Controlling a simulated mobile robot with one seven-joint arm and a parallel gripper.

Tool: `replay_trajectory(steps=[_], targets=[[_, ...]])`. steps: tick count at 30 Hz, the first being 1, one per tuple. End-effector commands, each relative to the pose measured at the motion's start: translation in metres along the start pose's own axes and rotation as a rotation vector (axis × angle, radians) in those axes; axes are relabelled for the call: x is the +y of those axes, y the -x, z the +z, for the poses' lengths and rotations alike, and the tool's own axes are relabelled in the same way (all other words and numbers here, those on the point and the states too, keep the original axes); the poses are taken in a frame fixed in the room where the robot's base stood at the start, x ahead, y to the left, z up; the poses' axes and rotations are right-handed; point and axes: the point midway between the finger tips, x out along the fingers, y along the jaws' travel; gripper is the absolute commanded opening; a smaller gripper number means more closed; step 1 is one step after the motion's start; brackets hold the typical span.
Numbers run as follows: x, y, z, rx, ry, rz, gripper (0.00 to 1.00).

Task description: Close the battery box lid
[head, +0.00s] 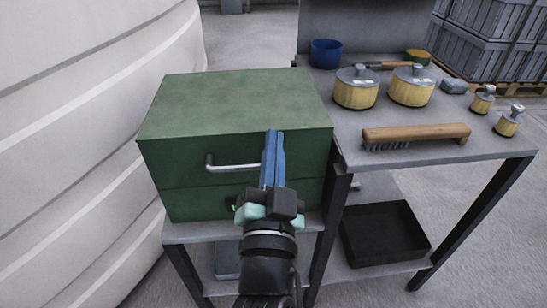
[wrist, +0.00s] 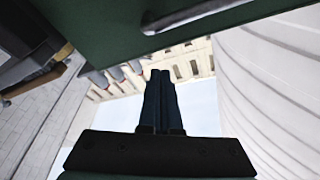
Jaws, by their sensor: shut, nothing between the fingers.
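The green battery box (head: 180,204) stands on a low grey stand. Its lid (head: 230,105) lies flat on the lower part, and I see no open gap along the front seam. A metal handle (head: 228,167) is on the lid's front; the handle (wrist: 190,15) also shows in the wrist view, on a green face. My gripper (head: 273,134) is shut and empty, its blue fingers pointing upward in front of the lid. The fingers cover the handle's right end, so I cannot tell whether they touch. In the wrist view the fingertips (wrist: 160,73) are together, apart from the handle.
A grey workbench (head: 460,165) on the right holds a wooden-handled wire brush (head: 415,134), yellow weights (head: 356,88) and a blue cup (head: 326,53). A black tray (head: 385,236) is on its lower shelf. A large white ribbed tank (head: 80,120) stands close on the left.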

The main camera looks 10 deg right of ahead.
Motion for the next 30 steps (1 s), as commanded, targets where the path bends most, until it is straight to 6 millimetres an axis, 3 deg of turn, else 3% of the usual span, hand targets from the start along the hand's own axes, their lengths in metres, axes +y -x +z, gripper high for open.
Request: replay_trajectory(steps=[1, 12, 30], targets=[[0.008, 0.004, 0.014, 0.019, -0.001, -0.008, 0.0], [0.021, 0.011, 0.038, 0.047, -0.009, -0.022, 0.0], [0.025, 0.011, 0.049, 0.039, -0.008, -0.019, 0.0]])
